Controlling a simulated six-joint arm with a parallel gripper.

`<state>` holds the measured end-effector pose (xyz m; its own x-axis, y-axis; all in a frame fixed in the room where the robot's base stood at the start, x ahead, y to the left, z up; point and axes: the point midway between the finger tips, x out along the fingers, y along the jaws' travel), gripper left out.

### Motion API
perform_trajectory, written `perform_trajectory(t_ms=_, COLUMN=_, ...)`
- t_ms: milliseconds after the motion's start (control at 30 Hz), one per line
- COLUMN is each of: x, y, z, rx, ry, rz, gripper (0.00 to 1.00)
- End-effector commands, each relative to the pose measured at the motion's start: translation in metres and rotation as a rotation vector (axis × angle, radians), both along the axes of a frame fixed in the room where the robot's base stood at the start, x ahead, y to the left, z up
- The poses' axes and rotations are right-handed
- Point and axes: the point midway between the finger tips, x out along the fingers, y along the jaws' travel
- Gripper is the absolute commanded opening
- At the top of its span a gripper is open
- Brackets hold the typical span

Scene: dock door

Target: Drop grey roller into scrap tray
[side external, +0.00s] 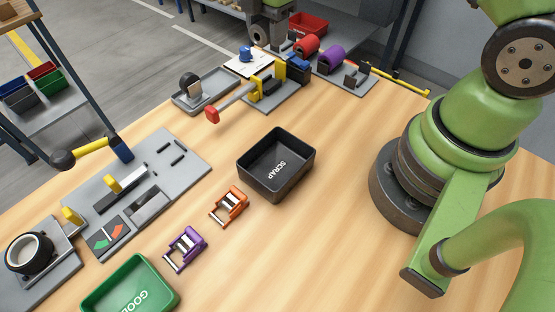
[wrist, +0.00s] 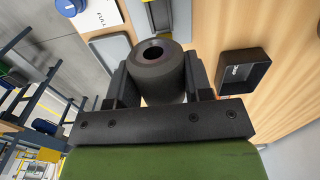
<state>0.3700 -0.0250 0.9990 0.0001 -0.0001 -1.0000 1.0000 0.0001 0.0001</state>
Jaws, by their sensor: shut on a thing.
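In the wrist view my gripper (wrist: 157,92) is shut on the dark grey roller (wrist: 160,68), with one finger on each side of it. The roller's end with its round hole faces up in the picture. The black scrap tray (side external: 257,184) stands on the table, marked SCRAP, and looks empty. It also shows in the wrist view (wrist: 262,78), right of the roller and apart from it.
Red (side external: 306,45) and purple (side external: 329,59) rollers lie on the back rack. A yellow clamp (side external: 277,73) with a red-tipped handle stands between rack and tray. Orange (side external: 229,206) and purple (side external: 185,248) parts and a green GOOD tray (side external: 97,298) are in front. Table right of the scrap tray is clear.

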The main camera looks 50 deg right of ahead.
Motion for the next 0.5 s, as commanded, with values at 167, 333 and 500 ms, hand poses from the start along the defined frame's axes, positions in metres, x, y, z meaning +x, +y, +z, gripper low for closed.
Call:
perform_trajectory(t_ms=167, x=0.0, y=0.0, z=0.0, rx=0.0, ry=0.0, rz=0.0, gripper=0.18)
perform_trajectory(t_ms=333, x=-0.004, y=0.009, z=0.001, rx=0.0, ry=0.0, rz=0.003, gripper=0.18)
perform_trajectory(t_ms=500, x=-0.031, y=0.053, z=0.008, rx=0.0, ry=0.002, rz=0.014, gripper=0.18)
